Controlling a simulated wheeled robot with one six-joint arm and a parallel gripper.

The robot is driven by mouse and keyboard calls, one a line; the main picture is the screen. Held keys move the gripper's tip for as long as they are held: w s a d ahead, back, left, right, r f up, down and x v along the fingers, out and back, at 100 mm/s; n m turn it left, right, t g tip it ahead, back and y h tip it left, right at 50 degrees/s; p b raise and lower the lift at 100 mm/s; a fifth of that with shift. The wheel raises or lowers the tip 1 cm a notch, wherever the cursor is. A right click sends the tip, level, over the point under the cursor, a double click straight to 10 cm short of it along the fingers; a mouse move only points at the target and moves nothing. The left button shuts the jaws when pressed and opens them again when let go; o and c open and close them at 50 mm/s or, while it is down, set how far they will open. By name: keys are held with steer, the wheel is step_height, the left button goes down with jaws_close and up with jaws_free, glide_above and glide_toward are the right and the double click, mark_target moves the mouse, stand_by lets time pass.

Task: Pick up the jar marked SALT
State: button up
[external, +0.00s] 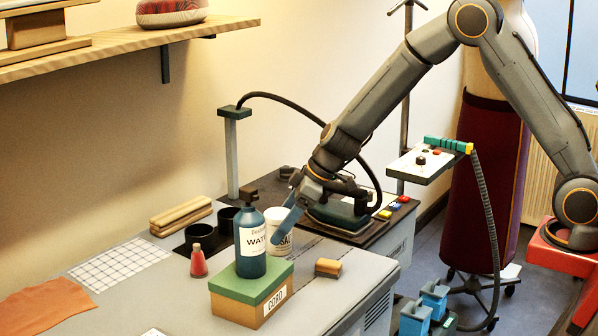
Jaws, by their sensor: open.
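The jar marked SALT (271,219) is white and stands upright on the table. Its label is partly covered by my blue finger, with the last letters unclear. My gripper (284,226) reaches down from the upper right and is open. One blue finger crosses in front of the jar; I cannot tell whether it touches it. The other finger is not clearly seen, so I cannot tell if the jar is between the fingers.
A dark blue bottle marked WATER (251,262) stands on a green-lidded box (233,306) just left of the jar. A red-bodied small bottle (198,264), black cups (199,237) and a wooden block (329,268) are nearby. An iron (339,214) sits behind right.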

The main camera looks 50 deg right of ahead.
steer(key=shift+x, duration=0.85)
steer(key=c, duration=1.3)
steer(key=shift+r, duration=0.1)
